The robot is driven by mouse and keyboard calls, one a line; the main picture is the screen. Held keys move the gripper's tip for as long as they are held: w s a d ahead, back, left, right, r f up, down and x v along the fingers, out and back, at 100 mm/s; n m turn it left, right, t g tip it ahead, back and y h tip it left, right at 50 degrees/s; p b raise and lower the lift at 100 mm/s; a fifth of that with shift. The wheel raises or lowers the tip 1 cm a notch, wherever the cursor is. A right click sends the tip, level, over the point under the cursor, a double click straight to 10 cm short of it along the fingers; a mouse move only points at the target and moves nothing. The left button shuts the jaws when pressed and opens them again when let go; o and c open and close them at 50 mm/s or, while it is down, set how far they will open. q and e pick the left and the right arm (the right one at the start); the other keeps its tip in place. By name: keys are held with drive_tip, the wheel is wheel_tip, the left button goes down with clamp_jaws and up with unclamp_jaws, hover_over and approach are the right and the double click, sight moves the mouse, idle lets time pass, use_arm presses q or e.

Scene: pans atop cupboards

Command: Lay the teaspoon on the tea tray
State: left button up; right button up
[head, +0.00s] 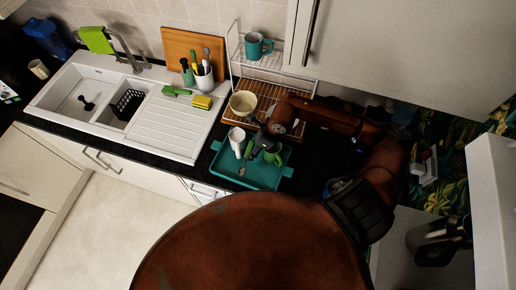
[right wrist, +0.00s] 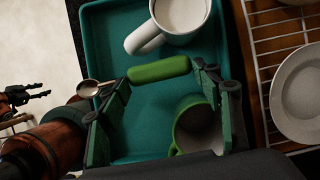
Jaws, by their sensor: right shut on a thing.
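My right gripper (head: 256,152) is over the teal tea tray (head: 262,184). In the right wrist view my right gripper (right wrist: 160,78) is shut on the teaspoon's green handle (right wrist: 160,70). The teaspoon's metal bowl (right wrist: 90,87) sticks out past the left finger, over the tray's left side. I cannot tell the gap between spoon and tray. A white mug (head: 237,141) and a green mug (right wrist: 195,128) stand on the tray, the green one close to the right finger. My left gripper (right wrist: 25,98) shows small and dark at the wrist view's left edge, its jaws unclear.
A wire rack (head: 268,62) with a teal mug (head: 257,45) stands behind the tray; a cream bowl (head: 243,102) is below it. The sink (head: 85,95) and its drainer, with a green brush and yellow sponge, lie left. My own arm hides the front counter.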

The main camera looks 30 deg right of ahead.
drive_tip(key=d+f, duration=0.2)
drive_tip(key=f, duration=0.1)
drive_tip(key=shift+w+d+f+p, duration=0.25)
drive_tip(key=shift+w+d+p, duration=0.1)
drive_tip(key=shift+w+d, duration=0.05)
wheel_tip(320, 180, down, 3)
drive_tip(key=shift+d+f+p, duration=0.1)
drive_tip(key=shift+f+p, duration=0.05)
drive_tip(key=shift+p, duration=0.6)
drive_tip(key=shift+f, duration=0.1)
drive_tip(key=o, duration=1.2)
drive_tip(key=shift+c, duration=0.2)
